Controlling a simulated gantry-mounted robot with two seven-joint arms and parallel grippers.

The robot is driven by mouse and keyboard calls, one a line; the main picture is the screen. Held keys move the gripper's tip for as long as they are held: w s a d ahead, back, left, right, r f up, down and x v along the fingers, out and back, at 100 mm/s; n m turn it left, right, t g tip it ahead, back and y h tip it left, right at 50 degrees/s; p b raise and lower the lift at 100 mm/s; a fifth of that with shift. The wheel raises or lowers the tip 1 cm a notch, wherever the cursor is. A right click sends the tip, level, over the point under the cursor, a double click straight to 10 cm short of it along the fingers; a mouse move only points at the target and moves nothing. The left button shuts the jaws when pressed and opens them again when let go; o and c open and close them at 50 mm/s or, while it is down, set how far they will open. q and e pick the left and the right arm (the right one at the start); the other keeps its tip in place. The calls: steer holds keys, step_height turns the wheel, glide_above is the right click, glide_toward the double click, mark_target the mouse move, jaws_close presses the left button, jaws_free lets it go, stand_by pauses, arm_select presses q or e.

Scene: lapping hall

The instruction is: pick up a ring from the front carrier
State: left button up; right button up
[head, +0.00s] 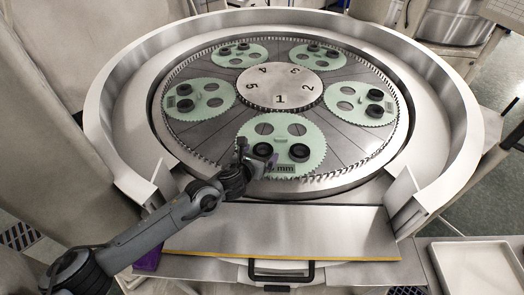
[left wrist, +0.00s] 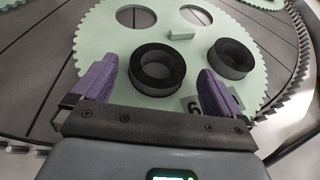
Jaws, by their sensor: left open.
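The front carrier (head: 315,141) is a pale green toothed disc by the number 1, with two open holes and two black rings. It fills much of the left wrist view (left wrist: 97,36). My left gripper (head: 257,154) is open over its near left part, with purple fingers. In the left wrist view one ring (left wrist: 157,91) shows between the two fingers (left wrist: 157,68). Whether the fingertips are down at its height, I cannot tell. The other ring (left wrist: 228,73) lies to the right, beyond the right finger; it shows in the head view (head: 299,153). My right gripper is not in view.
Several other green carriers, such as the left one (head: 214,104) and right one (head: 372,118), sit around the numbered hub (head: 281,88), with black rings on them. A high pale rim (head: 455,120) surrounds the plate. A pale tray (head: 478,268) stands at the lower right.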

arm_select(q)
steer(key=shift+x, duration=1.05)
steer(key=shift+a, duration=0.1)
steer(key=c, duration=1.1)
steer(key=shift+c, duration=0.4)
steer(key=shift+r, duration=0.1)
